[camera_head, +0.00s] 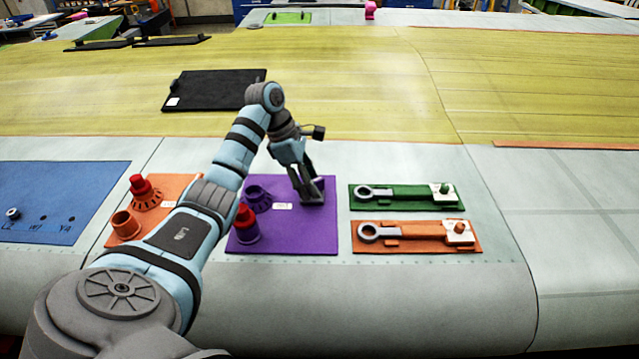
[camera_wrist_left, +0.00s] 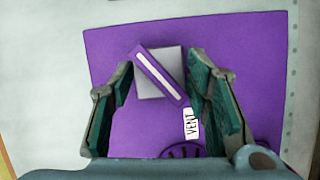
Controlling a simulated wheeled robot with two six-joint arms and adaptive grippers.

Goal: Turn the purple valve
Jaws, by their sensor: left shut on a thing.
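The purple valve (camera_wrist_left: 158,74) shows in the left wrist view as a purple bar handle with a white stripe, set diagonally over a grey square block. It sits on a purple panel (camera_head: 290,238) with a white VENT label (camera_wrist_left: 190,123). My left gripper (camera_head: 313,192) reaches down to the panel's right part, and its fingers (camera_wrist_left: 163,80) stand on both sides of the handle, shut on it. In the head view the gripper hides most of the valve. My right gripper is in neither view.
On the same panel stand a red-topped purple cylinder (camera_head: 246,224) and a dark purple ring (camera_head: 257,197). Green (camera_head: 405,203) and orange (camera_head: 410,244) panels with wrench-shaped levers lie to the right. A blue panel (camera_head: 60,195) lies far left. The grey surface right is clear.

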